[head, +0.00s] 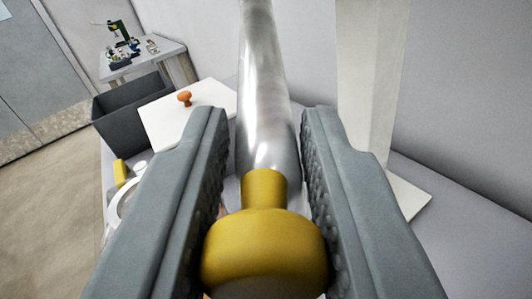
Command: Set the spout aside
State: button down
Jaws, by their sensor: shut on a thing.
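The spout is a shiny metal tube (262,90) with a yellow collar and a rounded yellow end (264,252). It stands between the two grey, studded fingers of my gripper (265,130), which is shut on it. The tube runs up past the fingertips and out of the top of the picture. The yellow end is nearest the camera. What lies directly beneath the spout is hidden by it and the fingers.
A white panel with an orange knob (184,98) lies at left, beside a dark open bin (130,108). A yellow part and a white ring (122,205) sit left of my gripper. A pale post (368,80) on a flat base stands close at right. A small cluttered table (145,62) stands farther back.

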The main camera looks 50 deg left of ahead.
jog(key=shift+w+d+r+n+g+y, duration=0.1)
jog(key=shift+w+d+n+g+y, duration=0.2)
dwell(0.4)
jog(key=c, duration=1.2)
grip_release()
jog(key=shift+d, duration=0.1)
jog(key=v, duration=1.7)
jog(key=shift+d, duration=0.2)
